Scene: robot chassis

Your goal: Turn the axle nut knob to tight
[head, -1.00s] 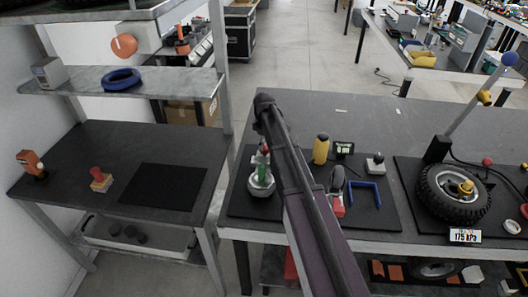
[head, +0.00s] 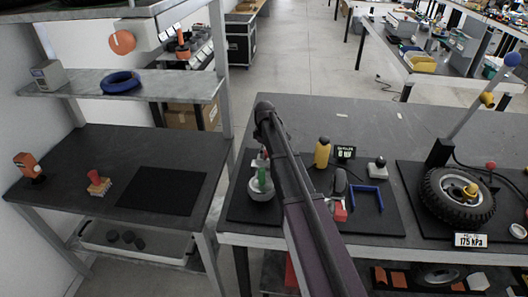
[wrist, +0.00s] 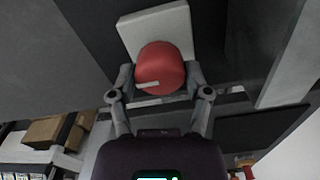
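In the wrist view a rounded red knob (wrist: 160,68) with a short pale mark stands out from a pale block (wrist: 155,28). My gripper (wrist: 160,78) is open, with one grey finger on each side of the knob. I cannot tell whether the fingers touch it. In the head view my dark arm reaches over the right bench, and my gripper cannot be made out. A wheel (head: 455,212) with a yellow hub piece (head: 470,189) lies on the right bench. I cannot tell which thing in the head view is the knob before my gripper.
The left bench (head: 75,150) holds a red-topped piece (head: 96,177) and a black mat (head: 163,190). An orange disc (head: 122,41) sits on a white box above. A yellow bottle (head: 322,152) and a blue frame (head: 368,204) stand right of my arm. Bare bench lies behind them.

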